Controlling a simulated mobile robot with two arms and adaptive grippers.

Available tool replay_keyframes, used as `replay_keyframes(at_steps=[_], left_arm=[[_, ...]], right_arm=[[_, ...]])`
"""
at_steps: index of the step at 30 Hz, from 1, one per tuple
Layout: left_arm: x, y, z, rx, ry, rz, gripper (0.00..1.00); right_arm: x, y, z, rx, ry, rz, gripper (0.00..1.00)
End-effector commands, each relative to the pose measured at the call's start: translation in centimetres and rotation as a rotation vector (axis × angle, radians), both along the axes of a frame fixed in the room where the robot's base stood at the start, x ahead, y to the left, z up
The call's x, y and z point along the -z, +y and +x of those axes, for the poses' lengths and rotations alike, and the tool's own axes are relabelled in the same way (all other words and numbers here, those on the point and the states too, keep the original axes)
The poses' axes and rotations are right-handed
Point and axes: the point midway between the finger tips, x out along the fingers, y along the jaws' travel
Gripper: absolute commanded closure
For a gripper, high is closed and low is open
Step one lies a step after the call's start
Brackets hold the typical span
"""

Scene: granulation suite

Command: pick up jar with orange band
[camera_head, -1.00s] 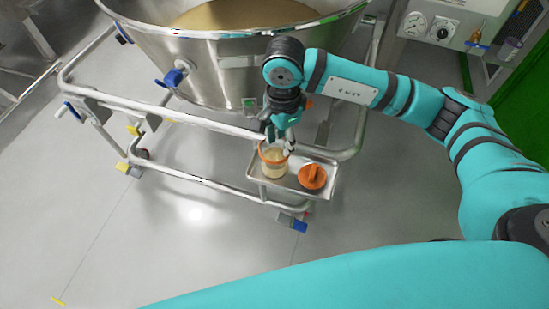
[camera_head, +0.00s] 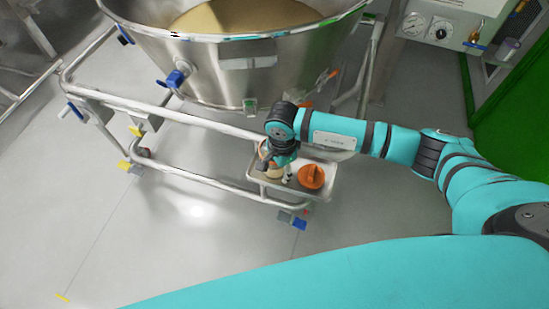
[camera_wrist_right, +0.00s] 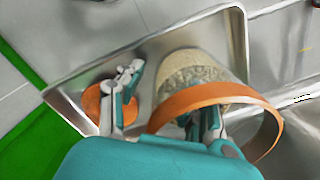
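The jar with the orange band (camera_wrist_right: 195,72) is clear, with pale grainy material inside. It stands on a metal tray (camera_wrist_right: 75,98). In the head view the jar (camera_head: 272,174) is mostly hidden under my right gripper (camera_head: 277,168). In the right wrist view, my right gripper (camera_wrist_right: 165,105) is open at the jar's rim. One finger is outside the jar on the left; the other shows within the loop of the orange band, seemingly inside the mouth. I cannot tell whether either finger touches the wall. My left gripper is not in view.
An orange lid-like piece (camera_head: 311,177) lies on the tray right of the jar. The tray is beside the tubular frame (camera_head: 205,180) of a large steel bowl (camera_head: 225,75) holding tan powder. A gauge panel (camera_head: 440,28) is at upper right. Floor in front is open.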

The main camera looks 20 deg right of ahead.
Motion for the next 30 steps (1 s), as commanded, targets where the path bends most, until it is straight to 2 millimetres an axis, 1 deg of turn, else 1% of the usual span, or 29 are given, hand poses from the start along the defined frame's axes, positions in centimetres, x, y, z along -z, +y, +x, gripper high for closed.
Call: replay_keyframes(at_steps=[6, 8, 12, 15, 30], left_arm=[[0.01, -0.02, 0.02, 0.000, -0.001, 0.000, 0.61], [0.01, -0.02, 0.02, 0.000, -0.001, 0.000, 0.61], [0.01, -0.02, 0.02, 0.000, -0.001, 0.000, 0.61], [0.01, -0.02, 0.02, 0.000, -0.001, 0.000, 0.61], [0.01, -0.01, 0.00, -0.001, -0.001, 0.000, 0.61]], right_arm=[[0.10, 0.03, 0.02, -0.001, -0.001, 0.000, 0.64], [0.09, 0.02, 0.03, -0.001, -0.001, 0.000, 0.71], [0.07, 0.01, 0.03, 0.000, -0.001, 0.000, 0.89], [0.07, 0.01, 0.03, 0.000, -0.001, 0.000, 1.00], [0.01, 0.01, 0.07, 0.000, -0.002, 0.001, 1.00]])
